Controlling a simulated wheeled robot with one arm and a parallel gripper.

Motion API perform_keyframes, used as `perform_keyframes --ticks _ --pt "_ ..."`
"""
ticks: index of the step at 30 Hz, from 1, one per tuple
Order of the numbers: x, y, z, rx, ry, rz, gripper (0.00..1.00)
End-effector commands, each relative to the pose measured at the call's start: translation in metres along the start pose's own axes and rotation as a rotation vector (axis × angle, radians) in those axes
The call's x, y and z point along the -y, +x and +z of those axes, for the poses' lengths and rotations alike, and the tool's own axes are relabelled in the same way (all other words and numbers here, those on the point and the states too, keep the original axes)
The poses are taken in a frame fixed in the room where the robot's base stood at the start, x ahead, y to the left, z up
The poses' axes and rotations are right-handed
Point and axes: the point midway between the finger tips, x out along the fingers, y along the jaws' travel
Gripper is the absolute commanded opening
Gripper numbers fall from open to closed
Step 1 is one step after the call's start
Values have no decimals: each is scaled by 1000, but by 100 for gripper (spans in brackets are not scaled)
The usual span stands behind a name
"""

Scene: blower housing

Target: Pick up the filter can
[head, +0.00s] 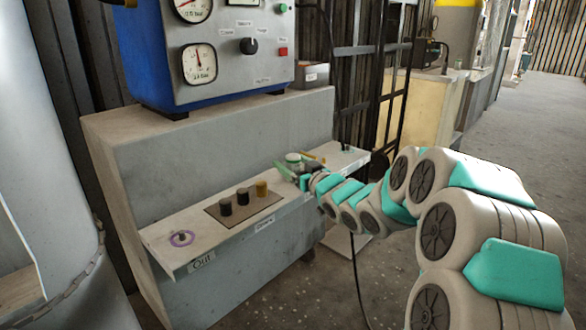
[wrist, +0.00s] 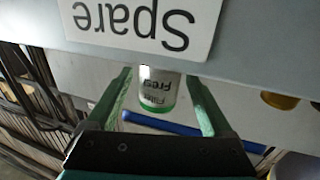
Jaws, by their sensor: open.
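The filter can (wrist: 160,92) is white with a green band and dark lettering reading "Filter Fresh", upside down in the wrist view. In the head view the can (head: 293,158) stands on the ledge just beyond my gripper (head: 306,179), partly hidden. In the wrist view my gripper (wrist: 158,76) is open, with one green finger on each side of the can. Gaps show between the can and both fingers, and I cannot tell how deep it sits between them.
A "Spare" label plate (wrist: 145,22) is close to the fingertips. A blue rod (wrist: 165,124) lies behind the can. A blue gauge box (head: 150,70) stands above.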

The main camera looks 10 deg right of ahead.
Motion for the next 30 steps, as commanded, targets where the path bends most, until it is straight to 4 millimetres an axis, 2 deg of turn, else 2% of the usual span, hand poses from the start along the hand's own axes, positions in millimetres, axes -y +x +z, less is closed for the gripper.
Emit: perform_keyframes --ticks 3,6,13,30 --pt "0 18 2 0 2 -2 86" --pt "-1 26 0 -2 1 -1 86" --pt "-1 27 0 -1 1 0 85" --pt "-1 27 1 0 1 0 20"
